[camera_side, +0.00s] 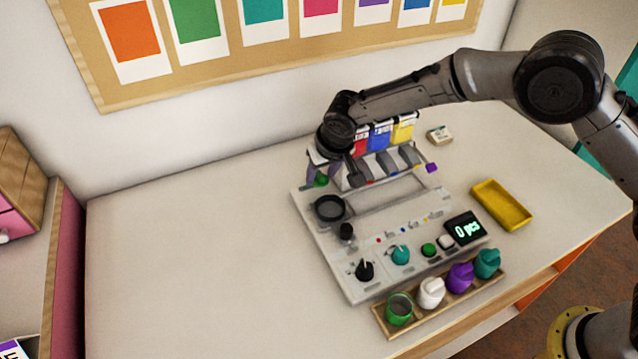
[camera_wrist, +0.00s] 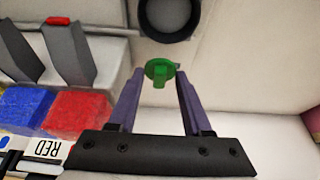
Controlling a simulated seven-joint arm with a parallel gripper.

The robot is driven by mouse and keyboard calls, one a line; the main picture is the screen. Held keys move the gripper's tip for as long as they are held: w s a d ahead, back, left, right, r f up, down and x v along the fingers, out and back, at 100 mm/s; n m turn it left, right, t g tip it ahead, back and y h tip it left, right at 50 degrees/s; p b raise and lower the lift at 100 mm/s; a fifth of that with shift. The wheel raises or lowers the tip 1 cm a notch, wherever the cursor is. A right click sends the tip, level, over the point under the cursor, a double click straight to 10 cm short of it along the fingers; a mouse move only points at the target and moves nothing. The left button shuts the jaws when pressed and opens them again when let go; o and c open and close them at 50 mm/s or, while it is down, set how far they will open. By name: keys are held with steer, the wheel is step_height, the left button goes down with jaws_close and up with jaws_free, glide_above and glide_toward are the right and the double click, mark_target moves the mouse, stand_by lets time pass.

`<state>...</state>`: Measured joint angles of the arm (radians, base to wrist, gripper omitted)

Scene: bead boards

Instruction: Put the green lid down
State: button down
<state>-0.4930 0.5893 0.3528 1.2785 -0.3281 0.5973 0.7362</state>
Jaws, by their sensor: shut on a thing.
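The green lid (camera_wrist: 159,71) is between the fingertips of my gripper (camera_wrist: 160,82) in the wrist view, with its round disc and raised grip showing. My gripper (camera_side: 317,172) is shut on the lid. In the side view the green lid (camera_side: 321,181) hangs at the far left corner of the grey bead machine (camera_side: 340,264), behind the round black ring (camera_side: 330,208). The gap between lid and surface is hard to judge. An open green jar (camera_side: 399,310) without a lid stands at the left end of the wooden rack (camera_side: 440,309).
The rack also holds white (camera_side: 431,293), purple (camera_side: 460,277) and teal (camera_side: 487,263) jars with lids on. Red, blue and yellow bead bins (camera_side: 380,137) stand behind the machine, close to my gripper. A yellow tray (camera_side: 501,205) lies right. The table's left side (camera_side: 190,260) is clear.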

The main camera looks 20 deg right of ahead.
mark_target(320, 183)
steer(key=shift+w+a+f, duration=0.1)
steer(key=shift+w+f, duration=0.2)
steer(key=shift+f, duration=0.1)
steer(key=shift+w+f, duration=0.1)
steer(key=shift+f, duration=1.5)
steer(key=shift+f, duration=0.1)
steer(key=shift+c, duration=1.6)
jaws_free()
steer(key=v, duration=1.2)
